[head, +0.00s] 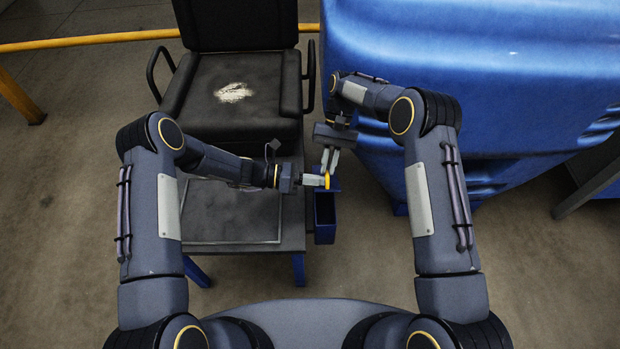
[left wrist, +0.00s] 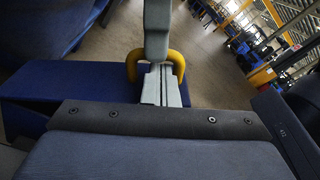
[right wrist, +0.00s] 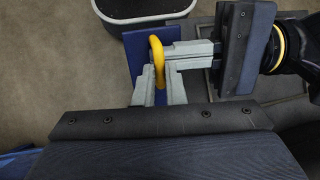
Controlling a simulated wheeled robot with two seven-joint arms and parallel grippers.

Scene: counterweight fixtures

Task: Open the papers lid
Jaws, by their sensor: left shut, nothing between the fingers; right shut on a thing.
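The yellow handle (head: 327,181) is a small loop on a blue panel, seemingly the papers lid (head: 336,185), at the table's right side. My right gripper (head: 329,164) is shut on the handle, reaching it from the far right. My left gripper (head: 318,180) is shut and empty, its fingertips at the handle from the left. In the left wrist view the handle (left wrist: 178,66) arches to both sides of the left fingers (left wrist: 160,85). In the right wrist view the handle (right wrist: 157,62) stands between the right fingers. A blue box (head: 324,222) shows a dark opening toward me; the lid's exact tilt is unclear.
A small grey table (head: 230,215) with blue legs stands below my left arm. A black chair (head: 235,95) with a worn seat is behind it. A large blue machine cover (head: 480,60) fills the right rear. A yellow rail (head: 90,40) runs behind. Floor is clear at far left.

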